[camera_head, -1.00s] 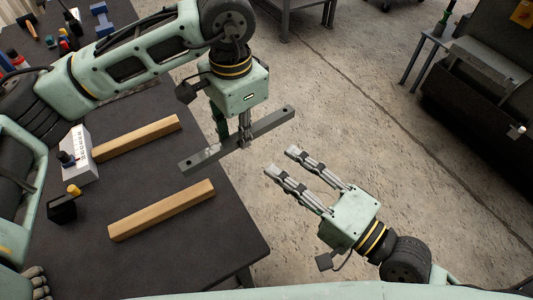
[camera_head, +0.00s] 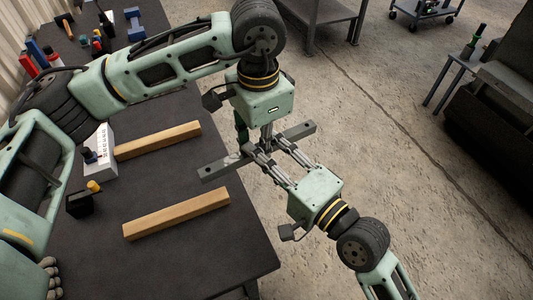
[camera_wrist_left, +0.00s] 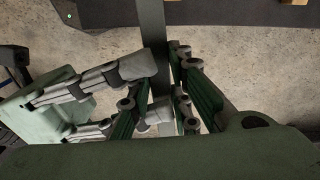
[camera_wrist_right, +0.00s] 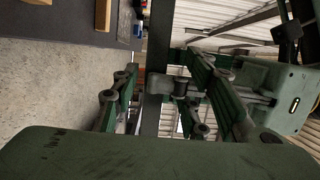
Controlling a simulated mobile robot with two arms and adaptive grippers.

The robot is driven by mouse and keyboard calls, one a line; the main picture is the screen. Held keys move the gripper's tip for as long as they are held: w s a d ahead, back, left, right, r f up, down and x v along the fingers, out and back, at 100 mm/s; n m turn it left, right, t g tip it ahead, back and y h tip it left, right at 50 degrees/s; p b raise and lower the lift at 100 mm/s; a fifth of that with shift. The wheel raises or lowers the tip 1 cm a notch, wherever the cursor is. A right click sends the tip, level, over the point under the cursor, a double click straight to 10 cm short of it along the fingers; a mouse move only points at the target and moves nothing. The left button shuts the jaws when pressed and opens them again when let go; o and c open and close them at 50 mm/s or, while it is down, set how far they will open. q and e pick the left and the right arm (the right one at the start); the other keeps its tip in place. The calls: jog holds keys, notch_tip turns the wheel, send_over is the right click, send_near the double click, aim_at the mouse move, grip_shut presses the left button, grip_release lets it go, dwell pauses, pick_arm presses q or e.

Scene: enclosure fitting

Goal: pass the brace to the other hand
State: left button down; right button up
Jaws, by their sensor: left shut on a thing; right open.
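The brace, a long grey bar (camera_head: 222,167), is held in the air beyond the table's right edge. My left gripper (camera_head: 266,140) is shut on its middle from above. My right gripper (camera_head: 265,149) is open and has its fingers at the brace, close to the left fingers. In the right wrist view the brace (camera_wrist_right: 159,35) runs between the right gripper's spread fingers; contact cannot be told. In the left wrist view the brace (camera_wrist_left: 151,20) runs up from the left fingers, with the right gripper's fingers (camera_wrist_left: 118,95) beside them. The closely packed fingers partly hide the brace's middle.
Two wooden bars (camera_head: 176,214) lie on the dark table (camera_head: 205,268). A white box (camera_head: 101,150) and a black block (camera_head: 79,204) stand at their left. Tools lie at the back left. Bare floor (camera_head: 400,220) is at the right.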

jog(key=shift+c, duration=0.3)
jog(key=c, duration=0.6)
jog(key=shift+r, duration=0.2)
grip_shut()
pick_arm(q)
jog(key=c, duration=1.5)
grip_release()
jog(key=shift+c, duration=0.2)
